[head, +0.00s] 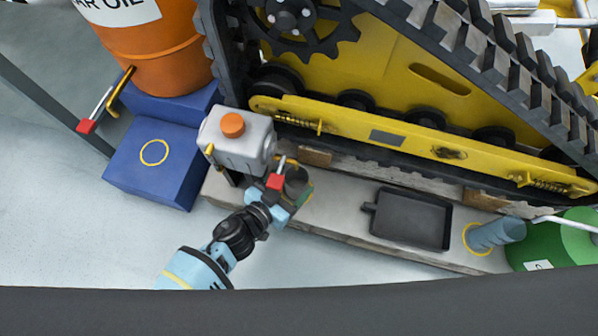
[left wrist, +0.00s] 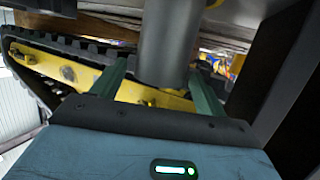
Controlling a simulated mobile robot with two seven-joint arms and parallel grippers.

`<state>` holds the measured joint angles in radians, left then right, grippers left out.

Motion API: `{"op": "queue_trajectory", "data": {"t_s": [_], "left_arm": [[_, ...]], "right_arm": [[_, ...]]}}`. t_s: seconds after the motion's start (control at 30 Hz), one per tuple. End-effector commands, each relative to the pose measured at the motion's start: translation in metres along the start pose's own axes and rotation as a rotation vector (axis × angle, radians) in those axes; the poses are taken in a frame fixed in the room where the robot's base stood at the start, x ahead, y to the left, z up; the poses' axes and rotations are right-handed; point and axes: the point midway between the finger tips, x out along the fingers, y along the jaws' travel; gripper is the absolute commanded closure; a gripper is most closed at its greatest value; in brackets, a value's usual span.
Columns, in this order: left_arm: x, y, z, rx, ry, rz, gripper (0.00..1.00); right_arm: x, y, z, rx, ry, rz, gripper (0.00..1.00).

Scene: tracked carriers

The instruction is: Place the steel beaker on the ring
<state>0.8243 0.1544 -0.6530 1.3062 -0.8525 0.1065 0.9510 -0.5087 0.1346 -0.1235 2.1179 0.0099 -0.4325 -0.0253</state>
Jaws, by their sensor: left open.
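The steel beaker (head: 297,181) is a dark grey cylinder on the narrow bench, just right of the white can. My left gripper (head: 290,204) is at the beaker, and its body partly hides it. In the left wrist view, the beaker (left wrist: 168,42) stands between the two green fingers of the left gripper (left wrist: 160,80), which are open. I cannot tell whether they touch it. One yellow ring (head: 154,140) is on the top of a blue block, with nothing on it. Another yellow ring (head: 465,238) is on the bench, partly hidden by a blue-grey cylinder. My right gripper is not in view.
A white can (head: 240,147) with an orange cap stands between the blue block (head: 150,184) and the beaker. A black tray (head: 410,219) lies on the bench (head: 345,222). The yellow tracked machine (head: 380,135) rises behind. An orange drum (head: 165,55) stands at the upper left.

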Motion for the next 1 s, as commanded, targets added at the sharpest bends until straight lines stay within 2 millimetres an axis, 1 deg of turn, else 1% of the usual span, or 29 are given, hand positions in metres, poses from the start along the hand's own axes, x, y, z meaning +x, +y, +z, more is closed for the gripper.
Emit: {"op": "queue_trajectory", "data": {"t_s": [0.03, 0.2, 0.3, 0.4, 0.6, 1.0], "left_arm": [[-0.014, 0.001, -0.002, 0.001, -0.002, 0.000, 0.26], [-0.046, 0.000, -0.003, 0.001, -0.001, -0.001, 0.26], [-0.060, 0.000, -0.002, 0.001, -0.001, -0.001, 0.26], [-0.070, 0.000, -0.001, 0.000, -0.001, -0.001, 0.26], [-0.079, 0.000, 0.000, 0.001, 0.000, 0.000, 0.26], [-0.078, 0.000, 0.000, 0.001, 0.000, 0.000, 0.26]], "right_arm": [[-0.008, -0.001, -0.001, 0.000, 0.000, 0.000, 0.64], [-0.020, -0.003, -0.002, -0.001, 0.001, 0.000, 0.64], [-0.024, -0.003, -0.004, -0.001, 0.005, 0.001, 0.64], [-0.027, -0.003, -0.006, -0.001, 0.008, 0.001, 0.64], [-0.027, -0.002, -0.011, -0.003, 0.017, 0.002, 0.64], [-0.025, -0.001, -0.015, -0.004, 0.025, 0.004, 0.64]]}}
